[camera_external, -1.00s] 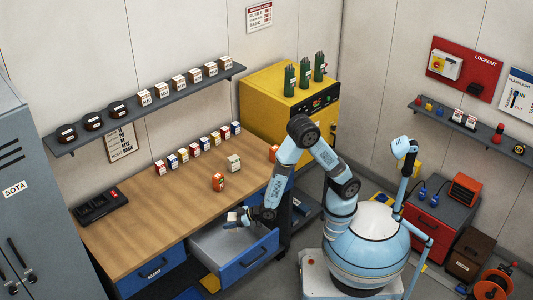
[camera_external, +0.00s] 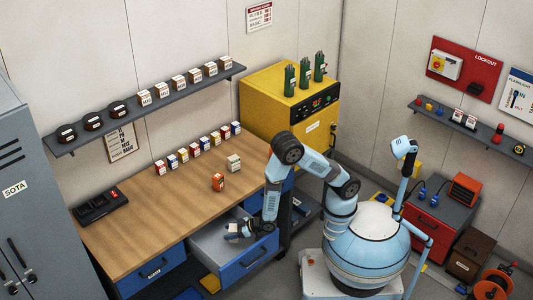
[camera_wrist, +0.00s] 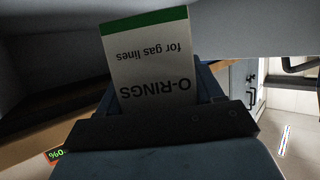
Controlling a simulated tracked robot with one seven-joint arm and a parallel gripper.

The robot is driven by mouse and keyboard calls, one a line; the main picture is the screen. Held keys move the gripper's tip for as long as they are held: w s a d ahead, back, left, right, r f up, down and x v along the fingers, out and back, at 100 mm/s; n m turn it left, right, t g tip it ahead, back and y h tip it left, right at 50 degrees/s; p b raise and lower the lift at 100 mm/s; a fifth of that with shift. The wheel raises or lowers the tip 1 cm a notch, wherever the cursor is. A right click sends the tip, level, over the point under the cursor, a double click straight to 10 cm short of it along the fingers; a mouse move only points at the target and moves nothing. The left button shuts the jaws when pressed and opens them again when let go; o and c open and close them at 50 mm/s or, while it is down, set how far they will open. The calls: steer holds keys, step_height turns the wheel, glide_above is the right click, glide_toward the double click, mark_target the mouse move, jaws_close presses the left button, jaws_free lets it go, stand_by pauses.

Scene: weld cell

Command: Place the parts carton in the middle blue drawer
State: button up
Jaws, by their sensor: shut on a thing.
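The parts carton (camera_wrist: 150,65) is white with a green edge and reads "O-RINGS for gas lines" in the wrist view, upside down there. My gripper (camera_external: 233,229) is shut on it. In the outside view the gripper is low over the pulled-out middle blue drawer (camera_external: 252,262), within its outline.
The wooden workbench (camera_external: 150,215) holds an orange carton (camera_external: 218,182), a pale carton (camera_external: 234,163) and a row of small boxes (camera_external: 195,148) at the back. A shut blue drawer (camera_external: 152,272) is at left. The yellow machine (camera_external: 275,95) stands behind the bench's right end.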

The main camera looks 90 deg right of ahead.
mark_target(236, 229)
steer(key=shift+f, duration=0.55)
steer(key=o, duration=1.1)
steer(key=shift+r, duration=0.1)
steer(key=shift+s+r, duration=0.15)
steer(key=shift+r, duration=0.5)
steer(key=v, duration=0.3)
step_height(236, 229, up, 5)
steer(key=shift+r, duration=0.8)
